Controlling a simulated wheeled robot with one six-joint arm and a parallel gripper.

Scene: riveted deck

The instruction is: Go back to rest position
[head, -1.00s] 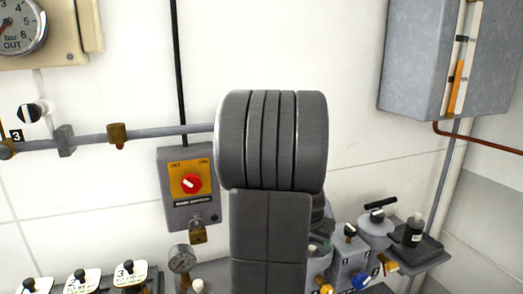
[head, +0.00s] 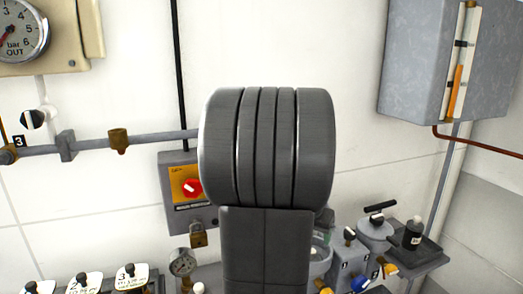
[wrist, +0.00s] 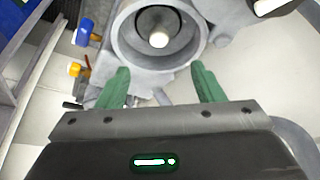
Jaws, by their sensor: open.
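My gripper (wrist: 160,92) shows in the wrist view with its two green fingers spread apart and nothing between them. Beyond the fingertips is a round grey housing (wrist: 199,62) with a dark ring and a pale knob (wrist: 158,40) in its middle. The fingers look apart from the knob, but the distance is hard to judge. In the head view my own arm fills the centre and hides the gripper.
A grey switch box with a red knob (head: 192,188) and a brass padlock (head: 198,236) is partly behind my arm. Numbered levers (head: 130,276) stand lower left. A grey cabinet (head: 418,60) hangs upper right.

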